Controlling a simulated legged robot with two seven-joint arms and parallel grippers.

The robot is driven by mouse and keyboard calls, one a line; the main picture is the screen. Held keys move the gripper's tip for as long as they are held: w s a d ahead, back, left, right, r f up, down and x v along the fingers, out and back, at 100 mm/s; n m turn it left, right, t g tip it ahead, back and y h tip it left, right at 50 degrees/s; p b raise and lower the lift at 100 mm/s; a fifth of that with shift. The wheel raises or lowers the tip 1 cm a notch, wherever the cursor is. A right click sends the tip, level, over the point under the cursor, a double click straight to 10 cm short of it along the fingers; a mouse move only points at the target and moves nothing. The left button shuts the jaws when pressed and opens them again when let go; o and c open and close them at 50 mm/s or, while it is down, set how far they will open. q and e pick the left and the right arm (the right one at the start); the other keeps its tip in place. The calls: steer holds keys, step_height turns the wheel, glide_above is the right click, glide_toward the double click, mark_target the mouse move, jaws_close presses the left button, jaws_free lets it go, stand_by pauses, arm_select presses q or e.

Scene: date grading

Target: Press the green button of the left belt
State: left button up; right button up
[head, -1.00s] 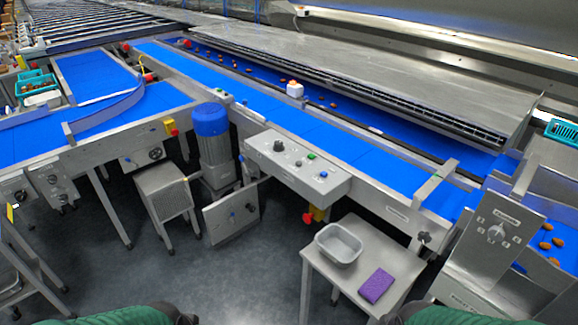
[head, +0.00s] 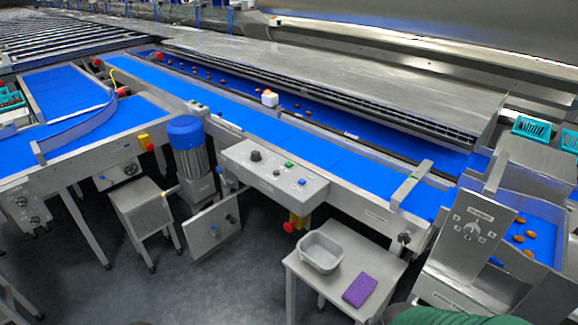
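A grey control box (head: 262,180) stands on the front side of the long blue belt (head: 235,108) in the middle. On its top are a black knob, a small green button (head: 288,164) and a blue button (head: 302,182). Another blue belt (head: 65,90) lies at the left, with a curved guide. Below its front edge are grey boxes with dark knobs (head: 22,202); I cannot make out a green button there. Neither of my grippers is in view. A green part of my own body shows at the bottom right edge.
A small table (head: 300,278) holds a grey tub (head: 340,252) and a purple sponge (head: 360,290). A tilted selector panel (head: 472,235) stands at the right. Red emergency stops (head: 290,226) sit under the control box and by the left belt (head: 146,142). A blue-topped motor (head: 187,135) stands between.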

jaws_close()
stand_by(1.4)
